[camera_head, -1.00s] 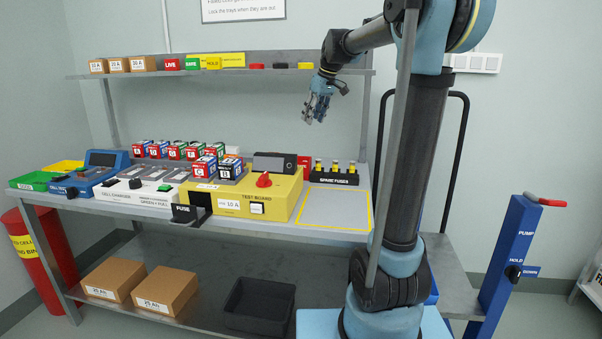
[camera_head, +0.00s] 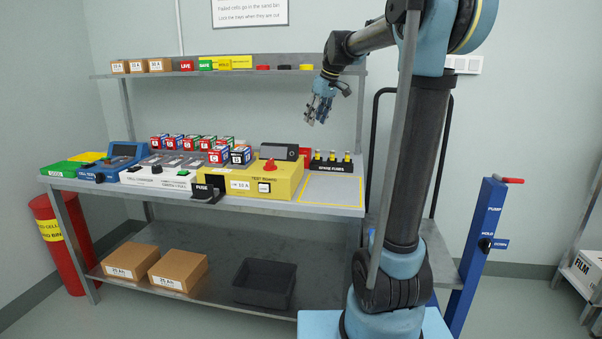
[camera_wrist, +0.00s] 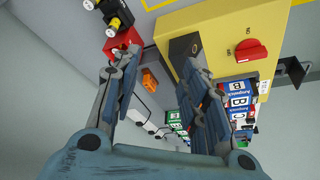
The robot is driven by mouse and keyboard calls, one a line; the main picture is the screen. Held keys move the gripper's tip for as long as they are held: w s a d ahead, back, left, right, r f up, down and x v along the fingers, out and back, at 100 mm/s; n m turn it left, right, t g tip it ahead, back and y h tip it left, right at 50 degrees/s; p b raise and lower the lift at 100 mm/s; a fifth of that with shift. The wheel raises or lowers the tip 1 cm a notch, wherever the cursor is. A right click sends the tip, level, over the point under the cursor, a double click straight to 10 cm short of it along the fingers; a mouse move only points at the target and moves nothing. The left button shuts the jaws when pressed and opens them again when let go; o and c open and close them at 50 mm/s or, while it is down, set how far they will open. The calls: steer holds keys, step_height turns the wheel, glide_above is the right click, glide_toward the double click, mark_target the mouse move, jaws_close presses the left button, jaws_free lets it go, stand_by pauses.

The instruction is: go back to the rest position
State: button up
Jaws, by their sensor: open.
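My gripper (camera_head: 318,110) hangs in the air above the right part of the bench in the head view, below the upper shelf's right end. In the wrist view my gripper (camera_wrist: 160,95) has its fingers apart, with nothing held between them. My arm reaches in from the right with its elbow high. The yellow test board (camera_head: 225,184) with a red knob stands on the bench below and left of the gripper; it also shows in the wrist view (camera_wrist: 222,28). The spare fuses rack (camera_head: 332,167) stands at the right end of the bench.
Several labelled cells (camera_head: 219,154) and a white cell charger (camera_head: 150,179) stand on the bench. A shelf (camera_head: 220,73) with boxes runs above. Cartons (camera_head: 178,268) and a dark tray (camera_head: 264,284) lie below. A blue pump post (camera_head: 478,250) stands right. A grey outlined area (camera_head: 325,190) is bare.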

steer(key=s+d+f+m+h, duration=0.1)
steer(key=s+d+f, duration=0.3)
steer(key=s+f, duration=0.6)
steer(key=s+d+f+m+h, duration=0.1)
steer(key=s+d+f+m, duration=0.3)
steer(key=s+f, duration=0.6)
steer(key=s+d+f+m+g+h, duration=0.1)
steer(key=s+d+f+m, duration=0.2)
steer(key=s+f, duration=0.6)
steer(key=s+d, duration=0.2)
steer(key=s, duration=0.7)
steer(key=shift+s+d+f, duration=0.25)
steer(key=shift+s+f, duration=0.1)
steer(key=shift+f, duration=0.05)
steer(key=shift+w+f, duration=0.2)
steer(key=shift+w, duration=0.35)
steer(key=shift+s, duration=0.1)
steer(key=shift+c, duration=0.8)
